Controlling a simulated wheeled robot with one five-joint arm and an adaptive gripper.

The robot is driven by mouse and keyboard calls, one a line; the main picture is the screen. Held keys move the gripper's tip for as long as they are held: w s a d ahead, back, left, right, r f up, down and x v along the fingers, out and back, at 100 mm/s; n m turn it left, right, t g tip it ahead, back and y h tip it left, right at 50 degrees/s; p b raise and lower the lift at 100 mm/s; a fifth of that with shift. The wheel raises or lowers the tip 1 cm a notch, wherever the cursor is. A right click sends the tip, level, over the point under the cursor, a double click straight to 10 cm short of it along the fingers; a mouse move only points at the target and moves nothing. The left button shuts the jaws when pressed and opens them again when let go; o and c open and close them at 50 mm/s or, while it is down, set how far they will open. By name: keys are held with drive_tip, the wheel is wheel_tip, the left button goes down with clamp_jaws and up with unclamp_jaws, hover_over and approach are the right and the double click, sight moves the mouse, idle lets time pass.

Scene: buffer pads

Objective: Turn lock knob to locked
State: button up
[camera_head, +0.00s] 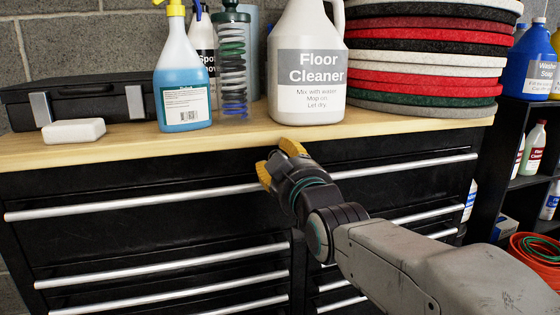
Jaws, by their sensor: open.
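My gripper (277,162) is open, with its two yellow-padded fingertips spread in front of the black drawer cabinet (130,179). I cannot make out a lock knob. The gripper covers part of the cabinet front, and a knob there would be hidden. I cannot tell whether the fingers touch the cabinet.
On the wooden top (110,146) stand a white Floor Cleaner jug (306,105), a blue spray bottle (182,85), a white bar (73,130), a black case (95,104) and stacked round pads (425,60). A dark shelf (528,182) with bottles stands at right.

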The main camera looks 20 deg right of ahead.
drive_tip(key=s, duration=0.7)
drive_tip(key=shift+s, duration=0.2)
